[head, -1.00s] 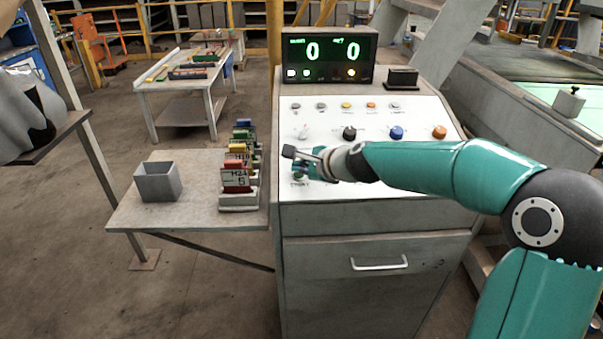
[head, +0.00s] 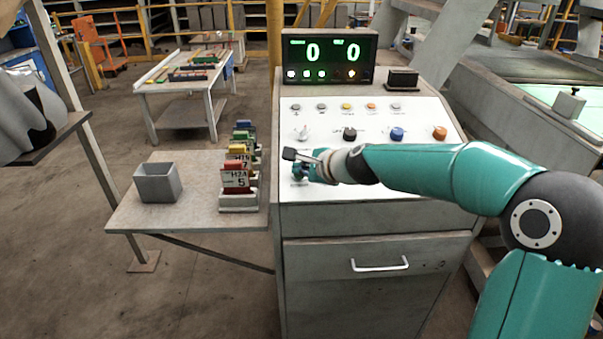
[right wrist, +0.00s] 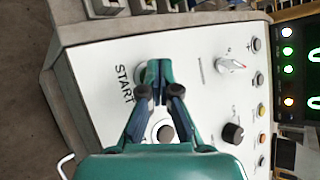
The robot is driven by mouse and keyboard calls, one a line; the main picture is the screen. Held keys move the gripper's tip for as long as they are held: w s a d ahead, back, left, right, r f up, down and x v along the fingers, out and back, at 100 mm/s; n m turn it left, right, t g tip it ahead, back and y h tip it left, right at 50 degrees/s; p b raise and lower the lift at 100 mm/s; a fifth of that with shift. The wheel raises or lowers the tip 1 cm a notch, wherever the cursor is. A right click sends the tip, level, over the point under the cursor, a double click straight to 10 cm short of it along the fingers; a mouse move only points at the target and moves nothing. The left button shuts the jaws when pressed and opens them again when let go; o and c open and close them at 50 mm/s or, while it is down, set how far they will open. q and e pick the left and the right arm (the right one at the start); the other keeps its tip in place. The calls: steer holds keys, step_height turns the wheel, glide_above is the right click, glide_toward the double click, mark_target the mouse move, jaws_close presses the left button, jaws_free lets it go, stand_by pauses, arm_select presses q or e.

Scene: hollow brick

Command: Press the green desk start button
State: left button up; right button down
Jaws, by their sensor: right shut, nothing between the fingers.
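My right gripper (head: 301,167) is shut and empty over the lower left of the white sloping control panel (head: 375,175). In the right wrist view, its fingertips (right wrist: 158,88) are beside the word START, over the start button (right wrist: 140,76). Only the rim at that button's left side shows clearly; the fingers hide most of the rest. I cannot tell whether they touch it or how far down it is. A dark round button (right wrist: 164,132) shows between the finger links. My left gripper is out of view.
A display (head: 329,58) showing two zeros stands behind the panel. A black knob (head: 349,133), a blue button (head: 397,133) and an orange button (head: 439,132) lie right of the gripper. A side shelf holds a grey bin (head: 158,183) and a tag rack (head: 239,203).

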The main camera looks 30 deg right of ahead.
steer(key=shift+s+a+r+p, duration=0.15)
steer(key=shift+r+p, duration=0.4)
steer(key=shift+r, duration=0.1)
steer(key=shift+r, duration=0.1)
steer(key=r+p, duration=0.3)
steer(key=s+r+p, duration=0.1)
steer(key=shift+s+a+r, duration=0.1)
steer(key=shift+a+r, duration=0.25)
stand_by(0.6)
steer(key=shift+f, duration=0.1)
